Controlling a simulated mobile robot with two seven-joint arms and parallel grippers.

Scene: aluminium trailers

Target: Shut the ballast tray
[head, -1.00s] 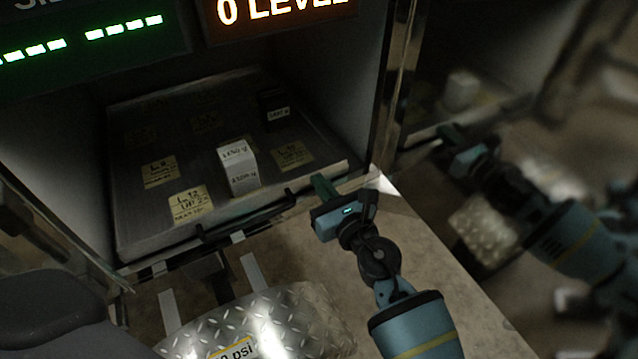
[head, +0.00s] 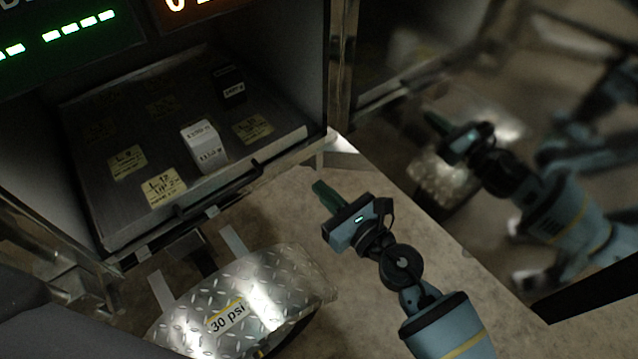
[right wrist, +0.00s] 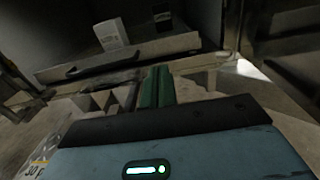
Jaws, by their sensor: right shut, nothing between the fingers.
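The ballast tray (head: 110,230) is a grey metal tray inside a dark cabinet bay, with a dark bar handle (head: 218,190) along its front. It carries a white block (head: 204,146), a black block (head: 230,84) and several yellow labels. In the right wrist view the tray front (right wrist: 120,60) and its handle (right wrist: 108,62) lie ahead. My right gripper (head: 320,190) has green fingers, shut and empty, in front of and to the right of the handle, apart from the tray. It also shows in the right wrist view (right wrist: 158,72). My left gripper is not seen.
A diamond-plate pad marked 30 psi (head: 245,295) sits below the tray front. A green display (head: 70,40) hangs above the bay. A metal post (head: 340,70) bounds the bay on the right; beyond it a reflective panel mirrors my arm. The tan surface around my right gripper is clear.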

